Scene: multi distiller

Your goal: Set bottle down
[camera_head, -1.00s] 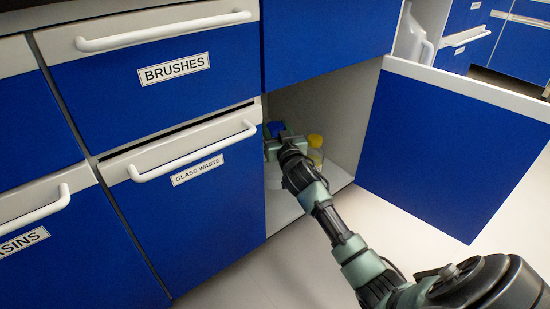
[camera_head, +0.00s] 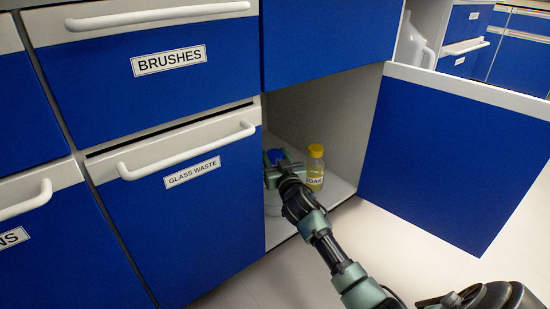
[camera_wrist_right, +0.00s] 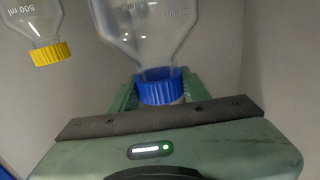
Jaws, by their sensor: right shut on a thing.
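A clear bottle with a blue cap (camera_wrist_right: 160,88) is held by my right gripper (camera_wrist_right: 156,94), whose jaws are shut around the neck and cap area. In the head view, the blue cap (camera_head: 275,156) shows just inside the open cabinet, with the right gripper (camera_head: 280,167) at it. Most of that bottle is hidden there by the gripper and the drawer front. Whether its base touches the cabinet floor cannot be told. My left gripper is not in view.
A yellow-capped bottle (camera_head: 315,168) with a label stands right of the gripper in the cabinet; it also shows in the wrist view (camera_wrist_right: 48,50). The cabinet floor (camera_head: 338,190) is bare to its right. The blue door (camera_head: 450,155) stands open at right. The glass waste drawer (camera_head: 185,220) borders the opening at left.

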